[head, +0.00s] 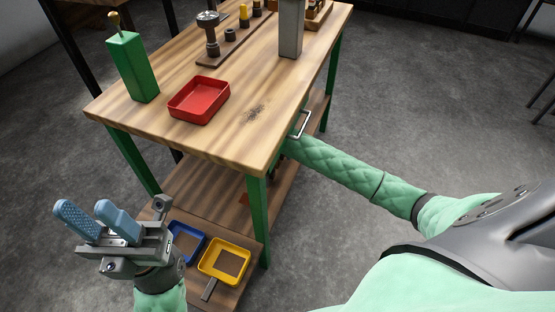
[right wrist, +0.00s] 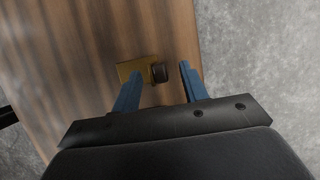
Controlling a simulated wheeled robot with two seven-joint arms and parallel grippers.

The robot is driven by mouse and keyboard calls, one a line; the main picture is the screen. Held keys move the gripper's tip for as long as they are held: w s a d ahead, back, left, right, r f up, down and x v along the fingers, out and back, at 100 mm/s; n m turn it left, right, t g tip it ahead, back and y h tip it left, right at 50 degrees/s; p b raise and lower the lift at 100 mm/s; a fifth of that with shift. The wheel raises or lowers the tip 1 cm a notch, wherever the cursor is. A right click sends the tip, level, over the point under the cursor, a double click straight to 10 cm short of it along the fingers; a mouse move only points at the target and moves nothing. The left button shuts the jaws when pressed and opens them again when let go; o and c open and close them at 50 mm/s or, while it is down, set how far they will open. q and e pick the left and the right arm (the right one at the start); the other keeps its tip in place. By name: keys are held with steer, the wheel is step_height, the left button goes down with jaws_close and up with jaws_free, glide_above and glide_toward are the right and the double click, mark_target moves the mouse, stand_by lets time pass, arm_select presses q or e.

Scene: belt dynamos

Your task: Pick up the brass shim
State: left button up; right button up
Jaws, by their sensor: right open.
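The brass shim (right wrist: 130,69) is a small flat gold-coloured plate on a wooden surface in the right wrist view. A short dark round piece (right wrist: 159,73) sits at its right side; I cannot tell whether it is attached. My right gripper (right wrist: 160,70) is open, with its blue fingers on either side of the dark piece. The left finger overlaps part of the shim in the picture; I cannot tell whether they touch. In the head view my right gripper and the shim are hidden under the tabletop. My left gripper (head: 83,207) is open and empty, left of the workbench.
The workbench (head: 180,138) has a lower shelf (head: 196,194) under its top, with green legs. A red tray (head: 199,100), a green block (head: 131,68) and a grey post (head: 291,28) stand on top. Blue (head: 187,257) and yellow (head: 243,260) trays sit low near my left gripper.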

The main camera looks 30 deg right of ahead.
steer(key=b+x, duration=0.1)
steer(key=x, duration=0.2)
steer(key=shift+w+d, duration=0.15)
steer(key=shift+d, duration=0.05)
steer(key=shift+c, duration=0.4)
jaws_close()
